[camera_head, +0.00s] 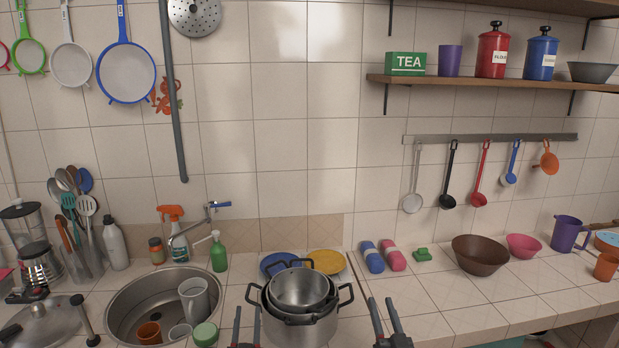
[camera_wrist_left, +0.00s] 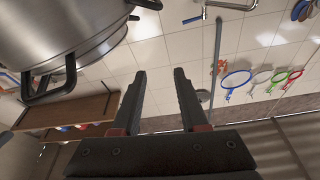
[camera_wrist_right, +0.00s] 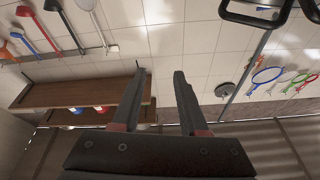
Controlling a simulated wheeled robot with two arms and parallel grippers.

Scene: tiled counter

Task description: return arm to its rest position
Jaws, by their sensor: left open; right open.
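My left gripper (camera_head: 247,325) is at the bottom of the head view, just left of the stacked steel pots. It is open and empty, as its two parted fingers (camera_wrist_left: 160,97) show in the left wrist view. My right gripper (camera_head: 385,318) is at the bottom, right of the pots. It is open and empty, with its fingers (camera_wrist_right: 157,100) apart in the right wrist view. The steel pots (camera_head: 302,330) are nested on the counter between the two grippers, touching neither as far as I can tell. My arms are mostly out of view.
A round sink (camera_head: 117,318) with cups is at left. Blue (camera_head: 276,264) and yellow (camera_head: 326,261) plates lie behind the pots. A brown bowl (camera_head: 480,256), pink bowl (camera_head: 524,246) and purple mug (camera_head: 568,234) stand at right. The front counter right of my right gripper is clear.

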